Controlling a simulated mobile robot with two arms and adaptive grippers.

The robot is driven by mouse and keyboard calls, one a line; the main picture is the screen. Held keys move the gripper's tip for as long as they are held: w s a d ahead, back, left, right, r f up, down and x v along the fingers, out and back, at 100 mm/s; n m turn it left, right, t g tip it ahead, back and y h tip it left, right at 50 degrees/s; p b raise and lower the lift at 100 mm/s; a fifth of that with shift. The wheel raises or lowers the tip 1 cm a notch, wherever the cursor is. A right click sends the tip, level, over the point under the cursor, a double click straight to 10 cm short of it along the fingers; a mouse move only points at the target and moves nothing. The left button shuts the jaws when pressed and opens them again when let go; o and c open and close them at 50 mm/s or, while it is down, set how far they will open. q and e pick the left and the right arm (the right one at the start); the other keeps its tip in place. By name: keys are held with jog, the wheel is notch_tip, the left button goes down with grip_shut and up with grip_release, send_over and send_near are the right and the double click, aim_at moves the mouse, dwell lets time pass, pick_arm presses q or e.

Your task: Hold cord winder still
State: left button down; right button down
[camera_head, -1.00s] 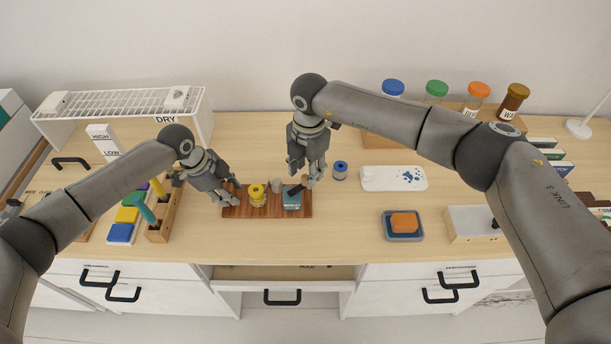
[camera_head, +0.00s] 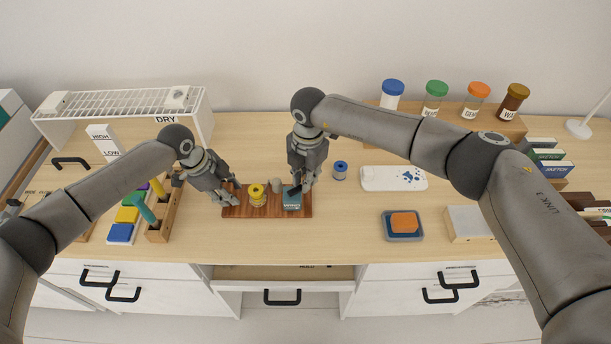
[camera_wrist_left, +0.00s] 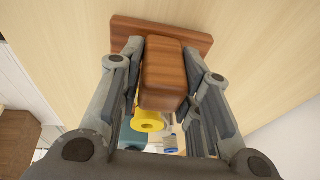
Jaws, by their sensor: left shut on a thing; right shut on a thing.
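The cord winder has a wooden base board (camera_head: 262,212) lying on the desk, with a yellow spool (camera_head: 257,196), a small grey post (camera_head: 276,186) and a teal block (camera_head: 292,203) on it. My left gripper (camera_head: 229,196) is at the board's left end. In the left wrist view it is shut on an upright wooden block (camera_wrist_left: 163,75) rising from the board, with the yellow spool (camera_wrist_left: 149,121) beyond. My right gripper (camera_head: 301,188) is shut at the teal block, by a small black part (camera_head: 294,191). Its fingers partly hide what it grips.
A blue spool (camera_head: 340,171) stands right of the winder. A white case (camera_head: 378,180), a tray with an orange sponge (camera_head: 404,222) and a pale box (camera_head: 466,223) are further right. A wooden holder (camera_head: 163,222) with coloured tools stands at left. The desk in front of the board is narrow.

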jog(key=shift+w+a+n, duration=0.1)
jog(key=shift+a+n, duration=0.05)
jog(key=shift+n, duration=0.25)
dwell(0.5)
